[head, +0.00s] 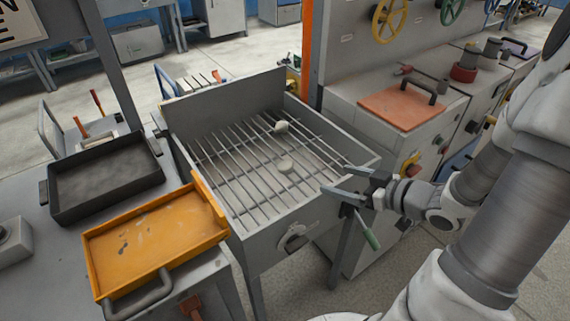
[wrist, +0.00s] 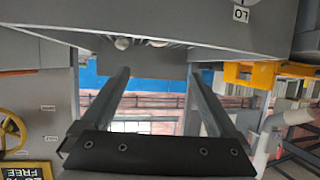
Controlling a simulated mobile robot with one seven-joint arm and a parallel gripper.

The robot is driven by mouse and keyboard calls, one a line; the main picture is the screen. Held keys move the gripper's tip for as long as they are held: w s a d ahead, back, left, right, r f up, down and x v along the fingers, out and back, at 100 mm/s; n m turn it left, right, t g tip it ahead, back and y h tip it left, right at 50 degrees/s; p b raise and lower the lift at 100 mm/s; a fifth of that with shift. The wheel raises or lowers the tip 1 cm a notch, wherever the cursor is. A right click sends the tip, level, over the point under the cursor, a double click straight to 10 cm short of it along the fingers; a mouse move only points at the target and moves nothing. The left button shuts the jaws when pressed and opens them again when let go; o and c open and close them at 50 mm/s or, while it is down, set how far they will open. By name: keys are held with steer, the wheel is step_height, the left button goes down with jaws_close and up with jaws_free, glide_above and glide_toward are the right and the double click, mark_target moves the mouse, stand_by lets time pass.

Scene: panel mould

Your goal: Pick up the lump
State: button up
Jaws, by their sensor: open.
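Two small pale lumps lie on the bars of a grey grate box (head: 274,78). One lump (head: 281,127) is toward the back and the other lump (head: 285,166) is nearer the middle. In the wrist view two pale rounded shapes, a left one (wrist: 122,43) and a right one (wrist: 158,43), show partly behind a grey edge. I cannot tell which lump is which there. My gripper (head: 334,179) is at the box's right front corner, to the right of the nearer lump and apart from it. Its two fingers are spread, with nothing between them, also in the wrist view (wrist: 157,72).
The box walls stand up around the bars, close to my gripper. An orange tray (head: 150,240) and a dark tray (head: 105,180) lie on the bench at left. A cabinet with an orange-red plate (head: 400,107) stands at right. A green-handled lever (head: 368,232) hangs below my gripper.

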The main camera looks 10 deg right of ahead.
steer(key=b, duration=0.3)
glide_toward(286, 164)
steer(key=shift+w+a+f, duration=0.2)
steer(key=shift+a+f, duration=0.1)
steer(key=shift+f, duration=0.05)
steer(key=shift+b+x, duration=0.85)
steer(key=shift+x, duration=2.3)
steer(key=shift+w+d+r, duration=0.1)
jaws_close()
steer(key=shift+r, duration=0.1)
